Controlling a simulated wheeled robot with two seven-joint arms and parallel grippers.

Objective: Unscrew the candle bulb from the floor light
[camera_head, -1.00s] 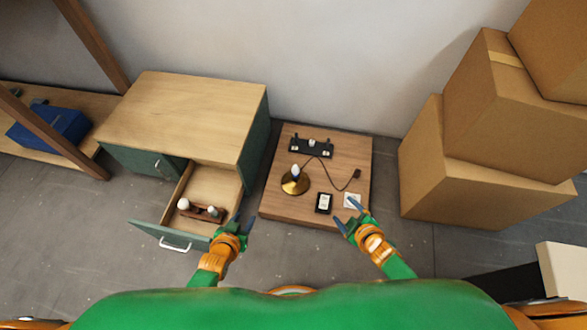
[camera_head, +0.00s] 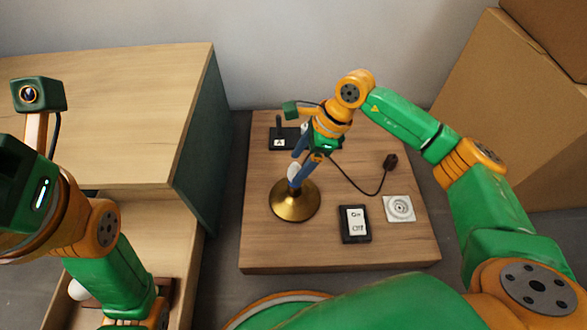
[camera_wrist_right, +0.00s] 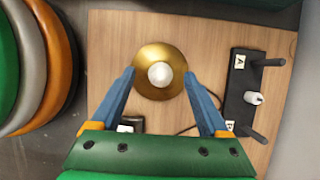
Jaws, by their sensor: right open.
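The floor light (camera_head: 294,203) stands on the wooden board, with a round brass base and the white candle bulb (camera_head: 294,172) upright on top. In the right wrist view the candle bulb (camera_wrist_right: 160,75) is seen from above, over the brass base (camera_wrist_right: 148,60). My right gripper (camera_wrist_right: 160,77) is open, its two blue fingers on either side of the bulb with gaps, so it holds nothing. In the head view my right gripper (camera_head: 299,168) comes down over the light from behind. My left gripper's body (camera_head: 25,190) is at the left edge; its fingers are out of view.
The wooden board (camera_head: 340,250) also bears an on/off switch (camera_head: 355,224), a white round-faced plate (camera_head: 399,208), a dark plug (camera_head: 391,161) on a cord, and a black holder (camera_wrist_right: 245,92) with posts. A cabinet (camera_head: 110,110) stands left, cardboard boxes (camera_head: 510,110) right.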

